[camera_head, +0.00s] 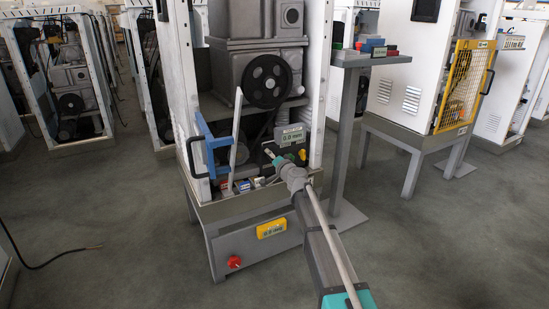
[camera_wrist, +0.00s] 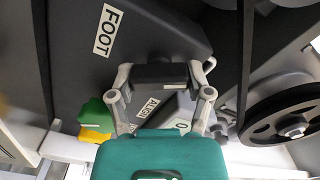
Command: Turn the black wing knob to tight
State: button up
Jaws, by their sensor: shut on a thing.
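My gripper (camera_wrist: 162,76) is seen from behind its teal body in the wrist view. Its two grey fingers are closed on the sides of a dark block between the tips, which looks like the black wing knob (camera_wrist: 160,73). The knob's wings lie crosswise in this view. It sits in front of a dark part with a white "FOOT" label (camera_wrist: 109,30). A second label, seemingly "ALIGN" (camera_wrist: 148,109), shows between the fingers. In the head view my gripper (camera_head: 268,152) reaches into the lower frame of the dispenser; the knob is too small to tell there.
A grey display (camera_head: 291,136) reading about 0.0 mm stands just above my gripper. A black pulley (camera_head: 267,81) is higher up, and a blue bracket with a handle (camera_head: 210,143) is at the left. A green and yellow knob (camera_wrist: 96,120) is left of the fingers.

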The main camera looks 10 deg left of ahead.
jog(key=m, duration=0.6)
jog(key=shift+w+d+f, duration=0.1)
jog(key=shift+w+d, duration=0.05)
jog(key=shift+m, duration=0.3)
jog(key=o, duration=1.1)
jog(key=shift+o, duration=0.2)
jog(key=shift+s, duration=0.3)
jog(key=v, duration=1.1)
jog(key=shift+s+d, duration=0.2)
jog(key=shift+d, duration=0.05)
